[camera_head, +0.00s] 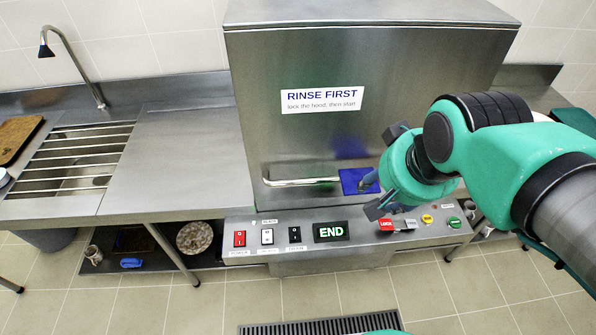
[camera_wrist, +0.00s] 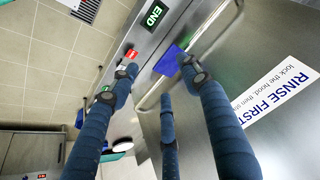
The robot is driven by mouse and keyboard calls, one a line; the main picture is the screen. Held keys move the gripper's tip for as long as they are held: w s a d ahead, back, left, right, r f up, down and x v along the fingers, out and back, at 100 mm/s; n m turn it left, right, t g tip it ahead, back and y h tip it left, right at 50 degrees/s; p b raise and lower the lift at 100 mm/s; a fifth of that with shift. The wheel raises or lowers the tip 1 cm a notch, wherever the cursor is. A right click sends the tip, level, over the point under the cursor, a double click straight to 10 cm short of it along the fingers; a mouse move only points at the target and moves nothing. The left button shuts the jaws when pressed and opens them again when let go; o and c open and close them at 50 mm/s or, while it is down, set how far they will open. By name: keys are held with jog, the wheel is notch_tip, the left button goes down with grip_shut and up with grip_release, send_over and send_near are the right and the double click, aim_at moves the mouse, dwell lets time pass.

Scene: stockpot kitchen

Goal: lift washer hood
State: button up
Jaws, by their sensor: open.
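The washer hood (camera_head: 310,125) is a large steel box with a "RINSE FIRST" label, standing down on the machine's front ledge. Its bar handle (camera_head: 300,182) runs along the lower front and shows in the wrist view (camera_wrist: 225,28). A blue square (camera_head: 357,181) sits on the hood at the handle's right part. My gripper (camera_head: 370,191) is open at the right part of the handle. In the wrist view my gripper (camera_wrist: 160,75) has its dark blue fingers spread on both sides of the bar. I cannot tell whether any finger touches it.
The front panel has a lit "END" display (camera_head: 331,231), a red lock button (camera_head: 386,224), a green button (camera_head: 454,222) and several switches below the hood. A sink rack (camera_head: 78,155) and bare counter (camera_head: 185,155) lie left. Dishes stand on the shelf underneath.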

jog(key=w+a+m+p, duration=0.3)
jog(key=w+m+p, duration=0.1)
jog(key=w, duration=0.2)
jog(key=m+g+p, duration=0.3)
jog(key=m+p, duration=0.8)
jog(key=m, duration=0.1)
send_over(292, 183)
jog(key=s, duration=0.3)
notch_tip(292, 183, down, 7)
jog(key=shift+f, duration=0.2)
jog(key=shift+f, duration=0.1)
jog(key=shift+w+f, duration=0.45)
jog(key=shift+f, duration=1.8)
jog(key=shift+w+f, duration=0.5)
jog(key=shift+f, duration=1.7)
jog(key=shift+w+f, duration=0.45)
jog(key=shift+f, duration=1.8)
grip_shut()
